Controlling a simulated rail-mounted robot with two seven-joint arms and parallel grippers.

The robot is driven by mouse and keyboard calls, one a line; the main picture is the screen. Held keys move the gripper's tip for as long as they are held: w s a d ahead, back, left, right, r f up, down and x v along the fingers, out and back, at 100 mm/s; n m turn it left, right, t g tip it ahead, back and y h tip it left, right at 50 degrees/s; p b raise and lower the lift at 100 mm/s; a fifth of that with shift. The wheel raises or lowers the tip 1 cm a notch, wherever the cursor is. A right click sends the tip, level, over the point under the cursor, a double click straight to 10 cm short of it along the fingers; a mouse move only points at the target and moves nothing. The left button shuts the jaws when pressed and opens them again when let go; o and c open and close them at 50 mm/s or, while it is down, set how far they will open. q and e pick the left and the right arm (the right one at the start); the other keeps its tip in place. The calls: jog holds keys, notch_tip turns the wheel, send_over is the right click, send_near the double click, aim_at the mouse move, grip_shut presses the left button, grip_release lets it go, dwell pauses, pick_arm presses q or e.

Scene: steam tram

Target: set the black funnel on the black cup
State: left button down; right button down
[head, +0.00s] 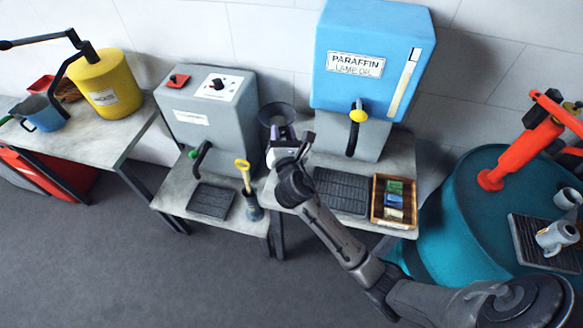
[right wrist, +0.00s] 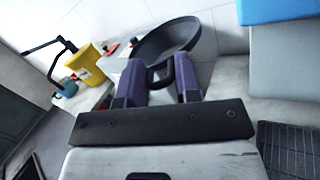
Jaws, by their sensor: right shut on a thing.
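The black funnel (head: 277,112) is held up in front of the wall, between the grey dispenser and the blue tank. In the right wrist view its wide bowl (right wrist: 150,42) opens beyond the fingers, with a loop handle between them. My right gripper (head: 284,134) is shut on the funnel's handle; its two purple fingers also show in the right wrist view (right wrist: 160,78). I cannot make out a black cup in either view. My left gripper is not in view.
The blue paraffin tank (head: 372,40) and grey dispenser (head: 205,112) flank the funnel. A wooden box (head: 378,216) with small packs sits right of my arm. A yellow-handled tool (head: 243,177) stands left.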

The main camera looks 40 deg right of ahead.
notch_tip(320, 180, down, 16)
jog(key=s+d+h+b, duration=0.1)
jog(key=d+b, duration=0.1)
jog(key=b, duration=0.7)
jog(key=shift+s+r+m+g, duration=0.2)
jog(key=shift+s+m+g, duration=0.1)
jog(key=shift+m, duration=0.1)
jog(key=shift+s+a+f, duration=0.15)
jog(key=shift+a, duration=0.05)
dwell(0.6)
dwell(0.7)
jog(key=shift+f, duration=0.35)
dwell(0.3)
jog(key=shift+f+b, duration=0.75)
jog(key=shift+f, duration=0.15)
jog(key=shift+f, duration=0.25)
